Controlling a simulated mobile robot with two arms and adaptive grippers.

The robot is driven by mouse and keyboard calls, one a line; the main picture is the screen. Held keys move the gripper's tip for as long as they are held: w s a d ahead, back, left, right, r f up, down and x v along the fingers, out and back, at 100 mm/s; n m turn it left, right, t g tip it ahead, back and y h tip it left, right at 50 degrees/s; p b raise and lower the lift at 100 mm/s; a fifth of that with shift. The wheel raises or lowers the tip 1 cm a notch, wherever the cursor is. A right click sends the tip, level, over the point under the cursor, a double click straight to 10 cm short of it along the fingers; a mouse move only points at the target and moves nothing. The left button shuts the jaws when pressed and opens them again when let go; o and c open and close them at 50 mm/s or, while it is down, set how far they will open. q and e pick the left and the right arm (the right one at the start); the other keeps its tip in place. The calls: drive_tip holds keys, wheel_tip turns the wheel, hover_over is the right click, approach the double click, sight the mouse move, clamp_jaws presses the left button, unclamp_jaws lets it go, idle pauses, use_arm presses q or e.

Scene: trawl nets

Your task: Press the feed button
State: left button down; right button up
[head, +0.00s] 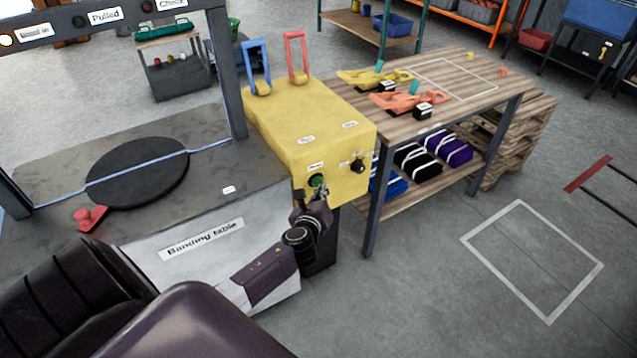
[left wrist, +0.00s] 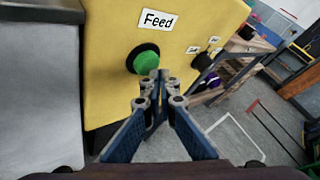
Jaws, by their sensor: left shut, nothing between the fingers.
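The feed button (head: 317,181) is a green round button in a dark collar on the front of the yellow box (head: 300,125). In the left wrist view the green button (left wrist: 147,60) sits just below and left of a white "Feed" label (left wrist: 158,20). My left gripper (head: 319,194) is shut and empty, its fingertips right at the button's lower side in the head view. In the left wrist view the fingertips (left wrist: 158,76) overlap the button's lower right edge; I cannot tell whether they touch it. My right gripper is not in view.
A dark knob (head: 357,165) is right of the button. Blue (head: 257,65) and red (head: 296,57) levers stand on the box. The banding table (head: 225,195) adjoins it at left, with a red object (head: 90,217). A wooden workbench (head: 400,125) stands right. Open floor (head: 420,290) lies in front.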

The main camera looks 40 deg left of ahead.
use_arm(q)
drive_tip(key=shift+s+d, duration=0.15)
drive_tip(key=shift+d, duration=0.15)
drive_tip(key=shift+s+d+p, duration=0.1)
drive_tip(key=shift+s+d, duration=0.2)
drive_tip(key=shift+d, duration=0.5)
drive_tip(key=shift+s+d+p, duration=0.1)
drive_tip(key=shift+s+d, duration=0.25)
drive_tip(key=shift+d, duration=0.4)
drive_tip(key=shift+s+d+p, duration=0.1)
drive_tip(key=shift+s+d, duration=0.2)
drive_tip(key=shift+d, duration=0.5)
